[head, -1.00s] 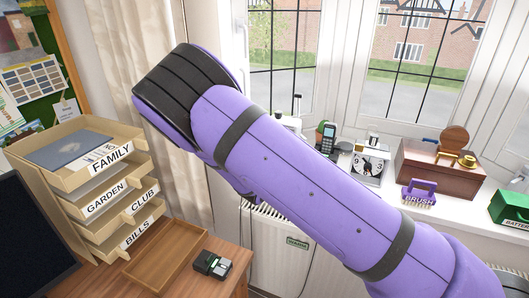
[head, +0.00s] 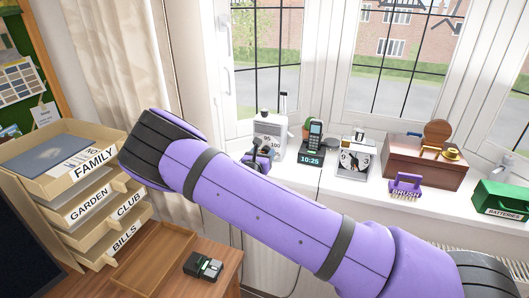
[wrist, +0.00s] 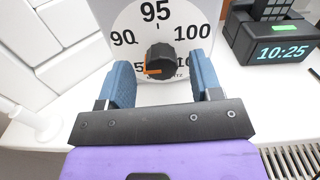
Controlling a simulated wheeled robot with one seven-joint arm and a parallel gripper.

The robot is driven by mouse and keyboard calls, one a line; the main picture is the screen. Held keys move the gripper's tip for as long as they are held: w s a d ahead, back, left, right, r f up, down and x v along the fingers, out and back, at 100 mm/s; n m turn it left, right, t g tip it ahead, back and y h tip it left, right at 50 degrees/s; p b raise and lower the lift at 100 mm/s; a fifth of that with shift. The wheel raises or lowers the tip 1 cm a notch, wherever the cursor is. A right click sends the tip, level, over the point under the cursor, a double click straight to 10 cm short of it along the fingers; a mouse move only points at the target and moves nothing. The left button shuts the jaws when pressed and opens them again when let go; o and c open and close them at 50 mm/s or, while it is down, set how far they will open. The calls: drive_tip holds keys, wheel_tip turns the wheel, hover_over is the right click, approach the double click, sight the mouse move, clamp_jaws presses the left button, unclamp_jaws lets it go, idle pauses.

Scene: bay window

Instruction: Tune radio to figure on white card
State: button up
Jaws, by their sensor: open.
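The radio (head: 270,128) is a white box with an aerial, standing on the window sill. In the wrist view its dial (wrist: 125,22) shows 90, 95 and 100, with lower figures partly hidden. Its black knob (wrist: 163,62) has an orange mark at its lower left. My gripper (wrist: 162,75) is open, with one blue finger on each side of the knob; I cannot tell whether they touch it. In the head view my gripper (head: 260,155) is at the radio's front. A small white card (head: 42,114) is on the board at left; its writing is unreadable.
A phone and clock (head: 312,145) reading 10:25 stand right of the radio. Further right are a silver box (head: 354,160), a wooden box (head: 420,170), a purple brush (head: 405,186) and a green battery box (head: 500,203). Letter trays (head: 45,185) stand at left.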

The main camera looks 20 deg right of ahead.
drive_tip(key=shift+x, duration=0.9)
drive_tip(key=shift+s, duration=0.1)
drive_tip(key=c, duration=0.9)
drive_tip(key=shift+m, duration=0.3)
